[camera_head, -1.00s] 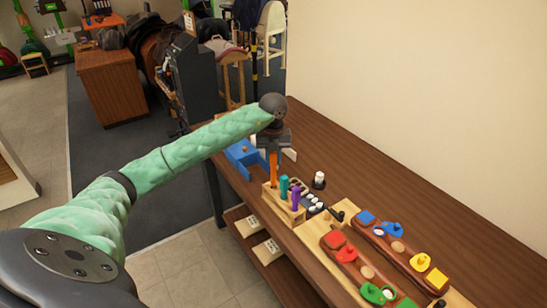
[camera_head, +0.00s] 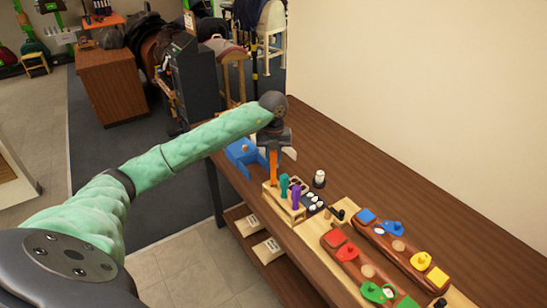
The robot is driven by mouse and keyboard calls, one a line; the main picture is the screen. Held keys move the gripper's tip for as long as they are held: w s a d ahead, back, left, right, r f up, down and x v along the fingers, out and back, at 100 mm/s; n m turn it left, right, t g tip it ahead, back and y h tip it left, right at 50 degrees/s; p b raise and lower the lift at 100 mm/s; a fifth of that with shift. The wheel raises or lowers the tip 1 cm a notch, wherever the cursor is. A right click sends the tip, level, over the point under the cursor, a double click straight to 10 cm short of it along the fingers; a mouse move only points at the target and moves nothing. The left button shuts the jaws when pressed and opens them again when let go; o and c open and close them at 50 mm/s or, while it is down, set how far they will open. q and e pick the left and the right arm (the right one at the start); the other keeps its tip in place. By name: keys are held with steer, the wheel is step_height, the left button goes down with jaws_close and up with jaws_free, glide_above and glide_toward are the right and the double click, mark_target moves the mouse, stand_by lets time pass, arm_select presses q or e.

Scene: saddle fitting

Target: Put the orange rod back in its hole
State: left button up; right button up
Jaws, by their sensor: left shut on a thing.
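The orange rod (camera_head: 273,164) stands upright under my left gripper (camera_head: 274,150), which is shut on its upper part. The rod's lower end is at the far left end of the wooden rod block (camera_head: 272,192). I cannot tell whether that end is inside a hole or just above or behind the block. A teal rod (camera_head: 284,186) and a purple rod (camera_head: 296,194) stand in the same block, close to the right of the orange one. My right gripper is not in view.
A black holder with white pieces (camera_head: 312,200) and a small white-topped item (camera_head: 319,177) are beside the block. Wooden boards with coloured shapes (camera_head: 347,254) fill the near bench. The bench (camera_head: 400,190) is clear toward the wall.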

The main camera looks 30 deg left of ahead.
mark_target(274, 170)
arm_select(q)
steer(key=shift+f, duration=0.2)
steer(key=shift+f+b, duration=0.35)
steer(key=shift+b, duration=0.1)
steer(key=shift+f, duration=0.35)
steer(key=shift+f+b, duration=0.35)
steer(key=shift+b, duration=0.15)
steer(key=shift+f+b, duration=0.8)
steer(key=shift+f, duration=0.25)
steer(key=shift+f+b, duration=0.5)
steer(key=shift+f, duration=0.3)
